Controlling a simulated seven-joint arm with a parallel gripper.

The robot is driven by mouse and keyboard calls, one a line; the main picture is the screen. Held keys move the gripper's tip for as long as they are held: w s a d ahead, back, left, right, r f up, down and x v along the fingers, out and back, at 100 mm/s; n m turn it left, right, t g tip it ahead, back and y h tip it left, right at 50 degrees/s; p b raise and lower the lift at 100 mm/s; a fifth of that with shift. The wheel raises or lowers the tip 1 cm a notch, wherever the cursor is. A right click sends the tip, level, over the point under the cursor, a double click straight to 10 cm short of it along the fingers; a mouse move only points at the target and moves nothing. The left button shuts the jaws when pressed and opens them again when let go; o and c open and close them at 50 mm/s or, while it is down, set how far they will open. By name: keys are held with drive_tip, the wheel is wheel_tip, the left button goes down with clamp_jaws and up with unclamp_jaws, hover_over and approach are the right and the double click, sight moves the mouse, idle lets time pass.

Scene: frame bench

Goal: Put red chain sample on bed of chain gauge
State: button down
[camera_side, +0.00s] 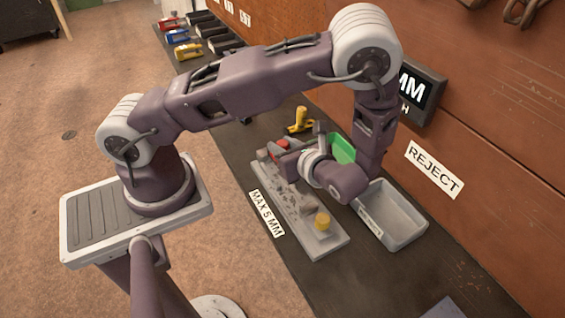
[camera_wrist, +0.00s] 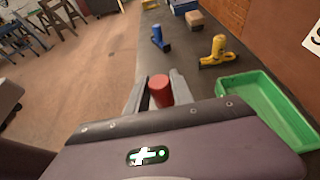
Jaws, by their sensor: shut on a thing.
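My gripper (camera_side: 274,153) is shut on the red sample (camera_side: 282,144), over the far end of the chain gauge. In the wrist view the red sample (camera_wrist: 160,91) is a red cylindrical piece between my two grey fingers (camera_wrist: 159,78); no chain links can be made out. My wrist covers part of the bed. I cannot tell whether the sample touches the bed.
A green tray (camera_side: 342,147) and a grey tray (camera_side: 393,217) stand right of the gauge, the grey one below the REJECT sign (camera_side: 434,169). A yellow tool (camera_side: 300,121) stands beyond the gauge. A blue tool (camera_wrist: 160,39) and a cardboard-coloured block (camera_wrist: 195,20) lie farther along the bench.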

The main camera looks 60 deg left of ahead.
wheel_tip(320, 180, down, 4)
drive_tip(key=shift+f, duration=0.1)
drive_tip(key=shift+f, duration=0.2)
drive_tip(key=c, duration=1.1)
unclamp_jaws()
drive_tip(key=shift+r, duration=0.1)
